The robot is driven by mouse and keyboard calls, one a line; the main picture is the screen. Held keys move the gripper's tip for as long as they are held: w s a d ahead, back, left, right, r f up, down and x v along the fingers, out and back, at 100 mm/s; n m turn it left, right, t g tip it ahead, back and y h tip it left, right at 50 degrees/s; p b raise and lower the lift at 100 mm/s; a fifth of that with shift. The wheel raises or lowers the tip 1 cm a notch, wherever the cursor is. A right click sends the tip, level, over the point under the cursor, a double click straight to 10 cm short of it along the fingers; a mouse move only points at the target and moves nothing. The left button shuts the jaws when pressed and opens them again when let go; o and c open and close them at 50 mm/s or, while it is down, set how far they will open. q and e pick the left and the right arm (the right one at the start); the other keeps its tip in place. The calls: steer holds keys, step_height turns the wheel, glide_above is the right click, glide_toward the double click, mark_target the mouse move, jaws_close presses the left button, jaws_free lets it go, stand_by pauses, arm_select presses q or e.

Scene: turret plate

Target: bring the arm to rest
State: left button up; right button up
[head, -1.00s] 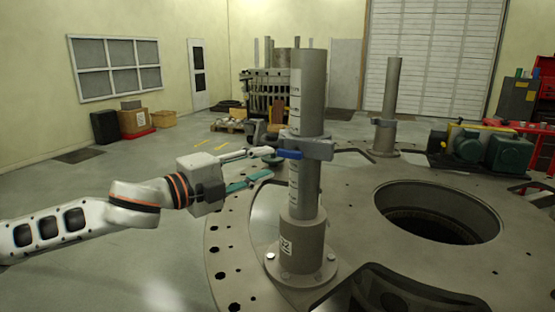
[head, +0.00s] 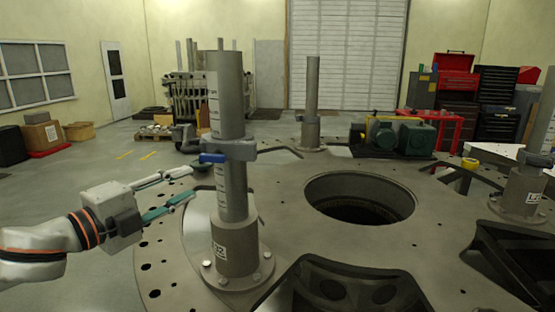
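My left arm comes in from the left in the head view. Its gripper (head: 179,187) is open, with two long fingers spread apart and nothing between them. The fingertips are left of the near grey post (head: 235,185), at about the height of its clamp collar (head: 232,149). A blue handle (head: 212,158) sticks out on the left of the collar. The fingers look apart from the handle. The post stands upright on the large round turret plate (head: 300,235). My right gripper is not in view.
The plate has a large round hole (head: 360,198) and a second post (head: 312,100) farther back. A green motor unit (head: 400,137) sits at the far side. A short flanged base (head: 521,194) stands at the right. Open floor (head: 100,180) lies left of the plate.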

arm_select(q)
steer(key=s+f+n+g+y, duration=0.1)
steer(key=s+f+n+y, duration=0.3)
steer(key=f, duration=0.6)
steer(key=f+n+y, duration=0.2)
steer(key=f+n, duration=0.3)
steer(key=f, duration=0.6)
steer(key=s+a+f+n+g+y, duration=0.4)
steer(key=s+a+f, duration=0.2)
steer(key=s+f, duration=0.4)
steer(key=s+a+f+n+g+y, duration=0.35)
steer(key=s+a+f, duration=0.35)
steer(key=s+f, duration=0.3)
steer(key=d+f+n+t+h, duration=0.3)
steer(key=d+f+h, duration=0.4)
steer(key=d+f, duration=0.7)
step_height(320, 180, down, 2)
steer(key=shift+w+f, duration=0.1)
steer(key=shift+w, duration=0.35)
